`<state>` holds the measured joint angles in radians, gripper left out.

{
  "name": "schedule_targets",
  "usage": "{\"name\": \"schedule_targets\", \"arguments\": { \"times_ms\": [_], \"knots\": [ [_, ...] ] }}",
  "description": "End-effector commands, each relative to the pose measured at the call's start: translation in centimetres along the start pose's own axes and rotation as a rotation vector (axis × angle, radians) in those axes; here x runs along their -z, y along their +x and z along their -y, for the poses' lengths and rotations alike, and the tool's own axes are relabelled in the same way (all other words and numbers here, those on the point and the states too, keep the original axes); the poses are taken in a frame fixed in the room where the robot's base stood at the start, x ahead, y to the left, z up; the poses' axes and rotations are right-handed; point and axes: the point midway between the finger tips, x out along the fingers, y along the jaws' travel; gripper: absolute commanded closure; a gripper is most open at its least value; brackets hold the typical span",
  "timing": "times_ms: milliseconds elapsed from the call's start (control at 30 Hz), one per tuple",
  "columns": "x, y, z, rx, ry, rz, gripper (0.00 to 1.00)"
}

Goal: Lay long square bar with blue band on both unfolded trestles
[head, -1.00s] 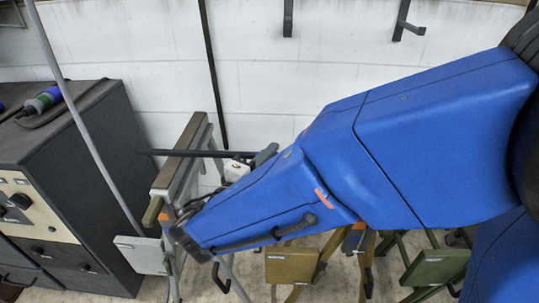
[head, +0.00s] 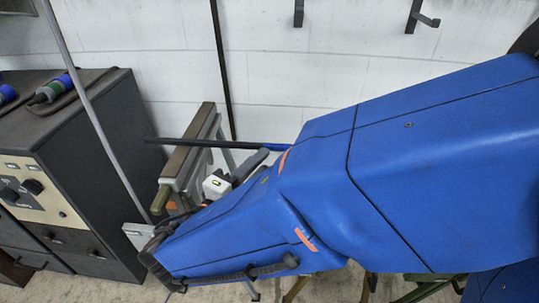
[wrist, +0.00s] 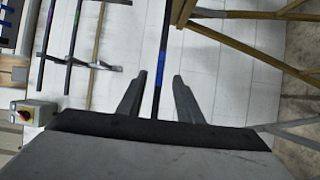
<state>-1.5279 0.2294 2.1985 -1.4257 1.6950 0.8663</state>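The long dark square bar (head: 195,144) with its blue band (head: 274,147) runs level across the left of the head view, at the grey trestle with a brown top (head: 186,161). I cannot tell whether it rests on that trestle. In the wrist view the bar (wrist: 166,25) and its blue band (wrist: 162,66) run between the fingers of my gripper (wrist: 161,77). The gripper is open, with a gap on each side of the bar. In the head view my blue arm hides the gripper and the bar's right part. Olive trestle parts (head: 296,289) show below the arm.
A dark cabinet (head: 95,150) with a control panel stands at the left. A thin grey pole (head: 88,108) stands in front of it. Wall hooks (head: 417,17) are above. In the wrist view, other bars (wrist: 74,45) lie to the left and brown trestle legs (wrist: 240,44) to the right.

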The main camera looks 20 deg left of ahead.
Motion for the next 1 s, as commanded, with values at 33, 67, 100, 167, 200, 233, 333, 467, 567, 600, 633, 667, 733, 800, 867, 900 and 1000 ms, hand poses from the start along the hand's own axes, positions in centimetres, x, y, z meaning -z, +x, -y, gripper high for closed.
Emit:
{"name": "schedule_targets", "arguments": {
  "times_ms": [33, 67, 100, 167, 200, 233, 333, 467, 567, 600, 633, 667, 733, 800, 867, 900, 1000],
  "knots": [
    [0.1, -1.0, 0.0, -0.001, 0.000, -0.003, 0.67],
    [0.1, -1.6, 0.0, -0.001, 0.000, -0.004, 0.67],
    [0.1, -2.3, 0.0, 0.000, 0.000, -0.003, 0.67],
    [0.1, -3.4, 0.0, -0.001, 0.000, -0.004, 0.67],
    [0.1, -4.1, 0.0, -0.001, 0.000, -0.003, 0.67],
    [0.1, -4.6, 0.0, -0.001, 0.000, -0.003, 0.67],
    [0.1, -6.2, 0.0, -0.001, 0.000, -0.003, 0.67],
    [0.1, -7.8, 0.0, -0.001, 0.000, -0.002, 0.67],
    [0.0, -8.6, 0.0, -0.001, 0.000, -0.001, 0.67],
    [0.0, -8.8, 0.0, -0.001, 0.000, 0.000, 0.67],
    [0.0, -8.9, 0.0, -0.001, 0.000, 0.000, 0.67],
    [0.0, -8.9, 0.0, -0.001, 0.000, 0.000, 0.67],
    [0.0, -9.0, 0.0, -0.001, 0.000, 0.001, 0.67],
    [0.0, -9.0, 0.0, -0.001, 0.000, 0.001, 0.67],
    [0.0, -9.0, 0.0, -0.001, 0.000, 0.001, 0.67],
    [0.0, -9.0, 0.0, -0.001, 0.000, 0.001, 0.67],
    [0.0, -9.0, 0.0, -0.001, 0.000, 0.001, 0.67]
  ]
}}
